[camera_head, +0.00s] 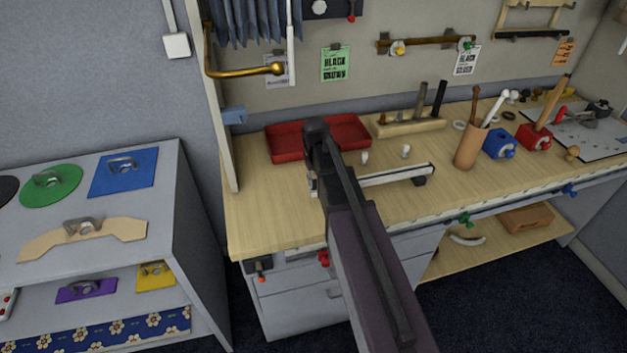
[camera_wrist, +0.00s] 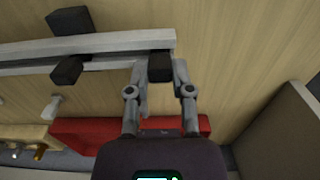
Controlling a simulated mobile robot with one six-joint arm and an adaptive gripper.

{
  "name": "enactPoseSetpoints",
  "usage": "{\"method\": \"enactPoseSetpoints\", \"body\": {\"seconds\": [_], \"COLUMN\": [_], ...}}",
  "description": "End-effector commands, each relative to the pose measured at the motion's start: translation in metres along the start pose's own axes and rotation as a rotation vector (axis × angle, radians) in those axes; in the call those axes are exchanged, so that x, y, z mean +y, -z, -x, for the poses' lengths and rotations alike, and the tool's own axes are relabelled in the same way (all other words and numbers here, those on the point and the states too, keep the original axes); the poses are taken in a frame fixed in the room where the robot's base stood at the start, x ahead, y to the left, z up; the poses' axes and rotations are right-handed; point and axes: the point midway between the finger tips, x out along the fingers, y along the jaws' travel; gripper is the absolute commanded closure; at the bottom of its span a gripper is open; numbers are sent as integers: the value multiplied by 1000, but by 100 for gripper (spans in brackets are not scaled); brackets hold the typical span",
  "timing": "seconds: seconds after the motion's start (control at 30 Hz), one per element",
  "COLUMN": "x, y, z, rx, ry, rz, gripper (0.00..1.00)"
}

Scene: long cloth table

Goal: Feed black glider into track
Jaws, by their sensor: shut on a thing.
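My gripper (camera_wrist: 161,72) is shut on the black glider (camera_wrist: 160,66), a small dark block between its two grey fingers. In the head view my arm hides most of the gripper and the glider. The pale track (camera_wrist: 110,47) runs left from the glider in the wrist view, and it also shows in the head view (camera_head: 385,177). The glider is at the track's right end in the wrist view, close against the wide rail. I cannot tell whether it is inside the channel. Two other dark blocks are farther along the track, one across the rails (camera_wrist: 69,71) and one at its outer side (camera_wrist: 69,20).
A red tray (camera_head: 355,128) lies behind the track. White pegs (camera_head: 405,151) stand between them. A wooden block with upright tools (camera_head: 410,125) and a brown cup (camera_head: 467,150) are farther right. The bench's front left (camera_head: 265,225) is bare. A grey shelf (camera_head: 190,200) stands left of the bench.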

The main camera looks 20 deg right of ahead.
Motion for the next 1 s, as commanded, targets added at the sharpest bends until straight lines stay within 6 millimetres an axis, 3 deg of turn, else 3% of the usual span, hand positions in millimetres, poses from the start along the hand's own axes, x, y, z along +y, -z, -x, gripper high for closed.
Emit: {"method": "enactPoseSetpoints", "body": {"seconds": [1.0], "x": [18], "y": [0], "z": [0], "rx": [0], "ry": [0], "rz": [0], "gripper": [100]}}
